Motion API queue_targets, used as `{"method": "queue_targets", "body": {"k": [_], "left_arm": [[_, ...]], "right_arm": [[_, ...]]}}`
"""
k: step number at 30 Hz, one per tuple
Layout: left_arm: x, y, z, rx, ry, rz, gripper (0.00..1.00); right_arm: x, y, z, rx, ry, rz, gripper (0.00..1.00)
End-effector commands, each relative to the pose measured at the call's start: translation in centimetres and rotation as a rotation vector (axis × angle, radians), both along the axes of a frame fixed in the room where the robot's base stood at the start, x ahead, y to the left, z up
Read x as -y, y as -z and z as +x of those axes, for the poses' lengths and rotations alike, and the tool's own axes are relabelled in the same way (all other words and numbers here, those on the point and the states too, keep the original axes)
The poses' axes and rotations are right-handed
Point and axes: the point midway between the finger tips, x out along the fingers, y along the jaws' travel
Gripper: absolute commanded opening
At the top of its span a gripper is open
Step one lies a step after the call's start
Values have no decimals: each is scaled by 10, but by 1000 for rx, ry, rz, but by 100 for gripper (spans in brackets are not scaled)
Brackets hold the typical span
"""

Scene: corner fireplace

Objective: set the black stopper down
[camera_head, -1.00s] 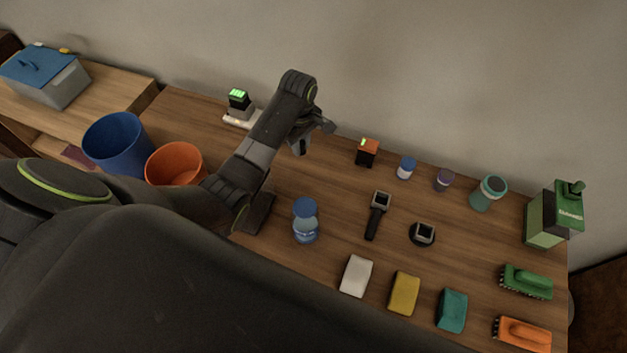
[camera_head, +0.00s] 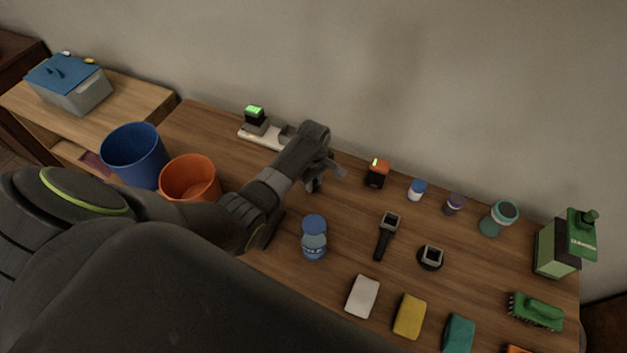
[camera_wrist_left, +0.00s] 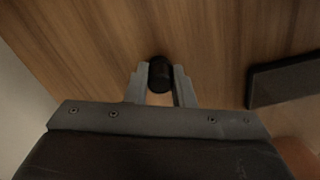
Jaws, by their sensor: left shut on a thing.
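The black stopper (camera_wrist_left: 160,74) is a short dark cylinder between the fingertips of my left gripper in the left wrist view. My left gripper (camera_wrist_left: 159,82) is shut on it, with one grey finger at each side. Wood tabletop shows behind it; I cannot tell whether the stopper touches the wood. In the head view my left gripper (camera_head: 322,182) points down over the table, left of the black-and-orange block (camera_head: 376,175). The stopper cannot be made out there. My right gripper is not in view.
A blue-capped bottle (camera_head: 314,238), smartwatch (camera_head: 382,244) and second watch (camera_head: 430,257) stand nearby. Orange (camera_head: 190,180) and blue (camera_head: 134,157) bins are left. A white charging base (camera_head: 262,138) is behind. A dark slab (camera_wrist_left: 284,80) lies right in the wrist view. Small jars line the back.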

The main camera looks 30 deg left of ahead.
Motion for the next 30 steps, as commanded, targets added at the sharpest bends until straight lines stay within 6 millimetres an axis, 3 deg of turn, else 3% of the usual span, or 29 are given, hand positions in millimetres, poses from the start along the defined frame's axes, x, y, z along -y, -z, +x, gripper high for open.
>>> {"method": "queue_targets", "body": {"k": [3, 4, 8, 20, 30], "left_arm": [[0, 4, 0, 0, 0, 0, 0], [0, 3, 0, 0, 0, 0, 26], [0, 2, 0, 0, 0, 0, 43], [0, -5, 1, 2, 0, 0, 44], [-1, -60, 1, 6, 0, 1, 44]], "right_arm": [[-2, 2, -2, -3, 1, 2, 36], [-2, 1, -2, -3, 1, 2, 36], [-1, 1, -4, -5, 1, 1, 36], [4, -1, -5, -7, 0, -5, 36], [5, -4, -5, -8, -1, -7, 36]]}}
